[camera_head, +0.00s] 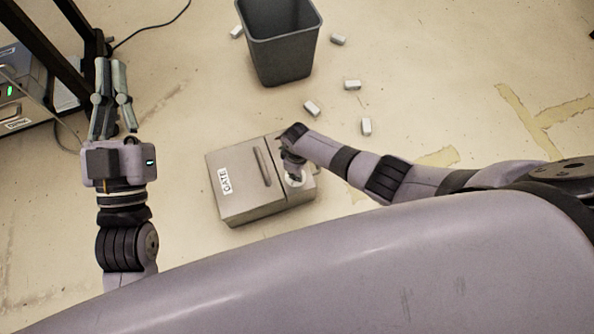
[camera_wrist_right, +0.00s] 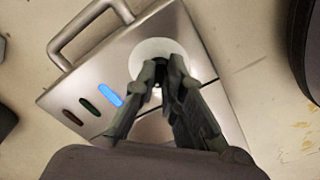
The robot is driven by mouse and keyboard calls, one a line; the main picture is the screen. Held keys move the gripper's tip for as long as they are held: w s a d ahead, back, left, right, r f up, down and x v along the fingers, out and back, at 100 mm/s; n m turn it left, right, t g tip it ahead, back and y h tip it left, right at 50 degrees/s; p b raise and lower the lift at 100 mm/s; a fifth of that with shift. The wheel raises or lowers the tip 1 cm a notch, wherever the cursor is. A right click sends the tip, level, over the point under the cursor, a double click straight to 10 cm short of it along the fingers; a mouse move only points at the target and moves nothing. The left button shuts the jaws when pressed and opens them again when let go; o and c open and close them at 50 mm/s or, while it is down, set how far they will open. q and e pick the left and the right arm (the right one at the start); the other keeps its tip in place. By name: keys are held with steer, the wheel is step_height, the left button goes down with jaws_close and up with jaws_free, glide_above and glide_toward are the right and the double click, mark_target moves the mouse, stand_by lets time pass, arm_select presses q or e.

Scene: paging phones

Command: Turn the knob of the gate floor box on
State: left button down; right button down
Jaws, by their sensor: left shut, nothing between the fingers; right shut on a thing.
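The gate floor box (camera_head: 236,208) is a grey metal box with a "GATE" label and a bar handle, on the floor at the middle of the head view. It also shows in the right wrist view (camera_wrist_right: 95,65), with a white round plate (camera_wrist_right: 150,48) and a row of lamps; the blue lamp (camera_wrist_right: 110,95) is lit, the green and red ones look dark. My right gripper (camera_wrist_right: 160,82) is shut on the knob over the white plate; the fingers mostly hide the knob, so its angle cannot be told. My left gripper (camera_head: 111,66) is shut and empty, left of the box.
A dark grey bin (camera_head: 280,48) stands behind the box. Several small white blocks lie on the floor nearby, one (camera_head: 366,127) right of the box. A black frame (camera_head: 62,45) and metal equipment (camera_head: 22,92) with a green light stand at the far left.

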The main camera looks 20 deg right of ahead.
steer(key=shift+s, duration=0.1)
steer(key=c, duration=1.7)
jaws_free()
steer(key=shift+r, duration=0.15)
step_height(320, 180, up, 12)
steer(key=shift+f, duration=0.15)
